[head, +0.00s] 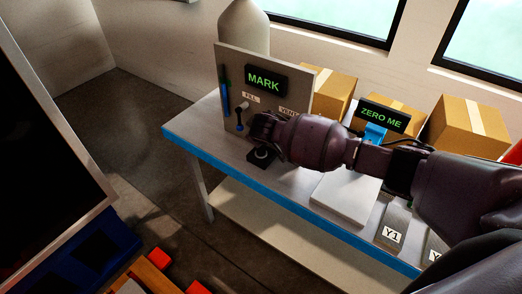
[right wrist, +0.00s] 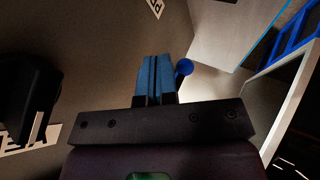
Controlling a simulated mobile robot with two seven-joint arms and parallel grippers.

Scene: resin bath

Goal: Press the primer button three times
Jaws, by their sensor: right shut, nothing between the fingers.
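A small black block with a round top (head: 262,157) sits on the table just in front of the grey panel. It looks like the primer button, but no label on it is readable. My right arm comes in from the right, and its gripper (head: 262,130) is beside the panel, above and behind the block. The gripper is partly hidden by its own wrist in the head view. In the right wrist view the blue fingers (right wrist: 154,80) are shut together and empty. I cannot tell whether they touch anything. My left gripper is not in view.
The grey panel (head: 233,60) carries a "MARK" display (head: 264,79), a blue level strip (head: 224,92) and a lever (head: 240,116) under "FILL". A blue knob (right wrist: 184,68) shows beside my fingers.

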